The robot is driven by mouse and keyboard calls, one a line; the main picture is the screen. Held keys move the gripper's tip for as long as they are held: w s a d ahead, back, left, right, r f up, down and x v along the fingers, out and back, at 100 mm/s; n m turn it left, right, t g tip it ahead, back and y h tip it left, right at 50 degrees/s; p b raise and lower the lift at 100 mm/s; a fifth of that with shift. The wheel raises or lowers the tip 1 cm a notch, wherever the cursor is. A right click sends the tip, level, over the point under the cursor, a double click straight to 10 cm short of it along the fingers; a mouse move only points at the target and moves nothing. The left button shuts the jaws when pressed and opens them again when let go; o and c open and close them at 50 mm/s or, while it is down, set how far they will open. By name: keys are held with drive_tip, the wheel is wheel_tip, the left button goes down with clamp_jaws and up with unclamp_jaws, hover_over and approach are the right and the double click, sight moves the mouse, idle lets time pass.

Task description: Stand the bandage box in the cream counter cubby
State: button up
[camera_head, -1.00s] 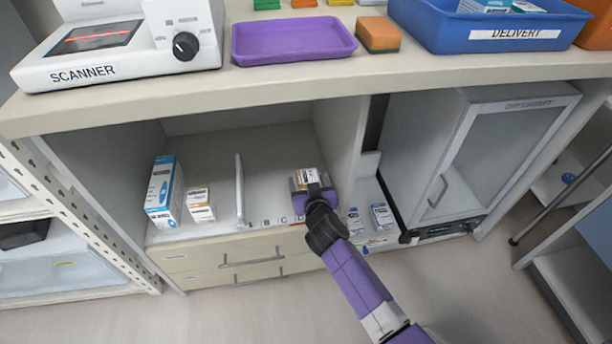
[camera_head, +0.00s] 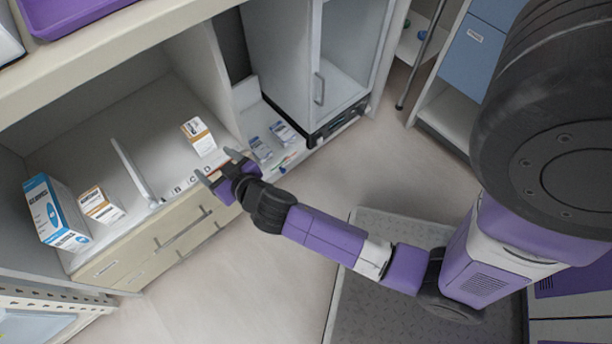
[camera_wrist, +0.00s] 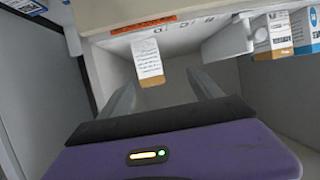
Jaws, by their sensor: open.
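A small white and orange box (camera_head: 198,136), which I take for the bandage box, stands upright on the floor of the cream counter cubby (camera_head: 150,108), right of the low divider. Its lettering is too small to read. In the wrist view the box (camera_wrist: 148,62) appears upside down, beyond my fingertips and apart from them. My gripper (camera_head: 217,165) is open and empty at the cubby's front edge, in front of the box. Its two fingers also show in the wrist view (camera_wrist: 161,82).
A white divider (camera_head: 134,170) splits the cubby. Left of it stand a similar orange and white box (camera_head: 100,205) and a taller blue and white box (camera_head: 56,212). Drawers (camera_head: 165,245) lie below. A glass-door cabinet (camera_head: 310,75) stands to the right, with small packs (camera_head: 282,133) beside it.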

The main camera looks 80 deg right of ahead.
drive_tip(key=s+a+r+n+t+y, duration=0.1)
drive_tip(key=s+a+r+n+y, duration=0.2)
drive_tip(key=s+a, duration=0.95)
drive_tip(key=s+a+r+n+t+y, duration=0.1)
drive_tip(key=s+r+n+y, duration=0.1)
drive_tip(key=s+r, duration=1.1)
drive_tip(key=s+y, duration=0.1)
drive_tip(key=s, duration=0.1)
drive_tip(key=shift+s+a+r+n+t, duration=0.25)
drive_tip(key=shift+s+r+n+t, duration=0.05)
drive_tip(key=shift+s+r+n, duration=0.1)
wheel_tip(320, 180, up, 24)
drive_tip(key=p, duration=2.4)
drive_tip(key=shift+r+p, duration=0.25)
drive_tip(key=shift+p, duration=0.15)
